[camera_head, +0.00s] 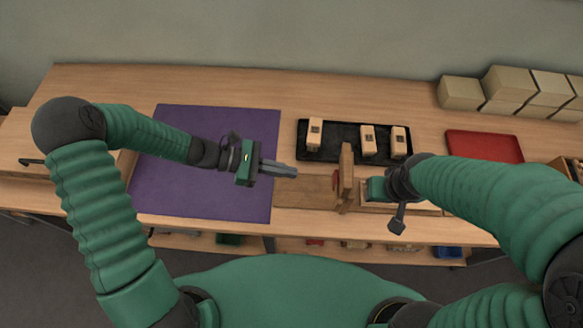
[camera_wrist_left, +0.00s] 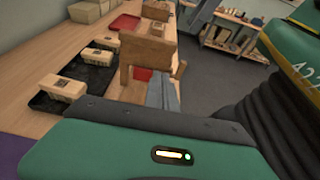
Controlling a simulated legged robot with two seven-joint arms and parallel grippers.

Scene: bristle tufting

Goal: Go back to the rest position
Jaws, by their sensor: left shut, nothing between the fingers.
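My left gripper (camera_head: 283,169) is shut and empty in the head view. It is above the right edge of the purple mat (camera_head: 160,185), its fingers pointing right toward a wooden upright (camera_head: 346,170). Its fingers also show in the left wrist view (camera_wrist_left: 163,95), in front of the wooden fixture (camera_wrist_left: 148,55). My right arm comes in from the right in the head view. Its wrist is just right of the wooden upright, and its fingertips are hidden, so I cannot tell their state.
A black tray (camera_head: 340,155) holds pale labelled blocks (camera_head: 314,130) behind the fixture. A red tray (camera_head: 484,146) lies at right. Several tan boxes (camera_head: 460,92) stand at the back right. A shelf with small items runs below the table front. The purple mat looks bare.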

